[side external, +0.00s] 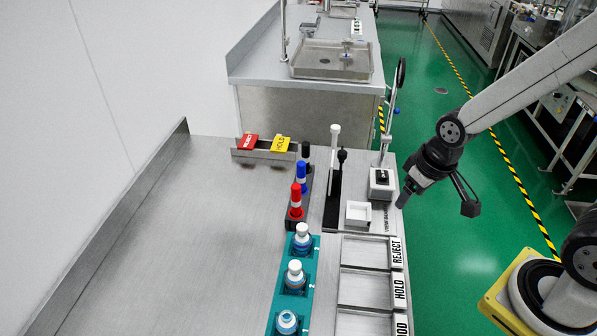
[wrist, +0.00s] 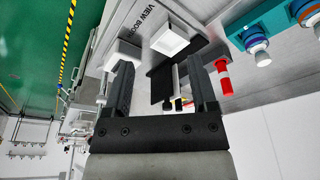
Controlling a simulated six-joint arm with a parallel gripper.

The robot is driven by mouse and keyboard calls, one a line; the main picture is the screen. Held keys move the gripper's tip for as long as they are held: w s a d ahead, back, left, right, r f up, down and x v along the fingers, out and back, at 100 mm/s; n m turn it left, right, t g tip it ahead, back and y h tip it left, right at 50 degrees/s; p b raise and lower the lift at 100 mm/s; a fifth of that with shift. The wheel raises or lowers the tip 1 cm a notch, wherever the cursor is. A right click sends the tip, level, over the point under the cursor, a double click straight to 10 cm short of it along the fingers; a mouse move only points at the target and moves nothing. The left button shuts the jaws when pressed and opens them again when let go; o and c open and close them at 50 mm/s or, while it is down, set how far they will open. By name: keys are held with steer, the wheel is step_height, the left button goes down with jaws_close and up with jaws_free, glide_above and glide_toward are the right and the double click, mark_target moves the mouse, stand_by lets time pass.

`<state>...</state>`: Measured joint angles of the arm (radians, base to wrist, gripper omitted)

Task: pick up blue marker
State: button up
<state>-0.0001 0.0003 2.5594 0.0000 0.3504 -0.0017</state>
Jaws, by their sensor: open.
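The blue marker (side external: 301,178) stands upright in a dark holder (side external: 297,219) in the side external view. It is between the black marker (side external: 306,153) behind it and the red marker (side external: 296,200) in front. My gripper (side external: 405,196) is open and empty, up to the right of the markers and well apart from them, near the bench's right edge. In the wrist view its two fingers (wrist: 160,65) are spread with nothing held between them. The red marker (wrist: 224,78) shows just right of the right finger. I cannot make out the blue marker there.
A teal rack (side external: 306,263) with several white-capped bottles stands in front of the markers. A black panel with a white post (side external: 334,150), a white tray (side external: 359,213) and a small stand (side external: 382,182) lie between markers and gripper. Labelled bins (side external: 365,253) are front right. The bench's left is clear.

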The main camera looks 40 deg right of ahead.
steer(key=w+a+n+g, duration=0.1)
steer(key=w+a+n, duration=0.2)
steer(key=w+n, duration=0.85)
steer(key=n+g, duration=0.2)
steer(key=n, duration=1.1)
glide_above(301, 173)
steer(key=shift+w+d+f+m, duration=0.25)
steer(key=shift+w+d+f, duration=0.15)
steer(key=shift+f, duration=0.15)
steer(key=shift+f, duration=1.3)
steer(key=shift+f, duration=2.6)
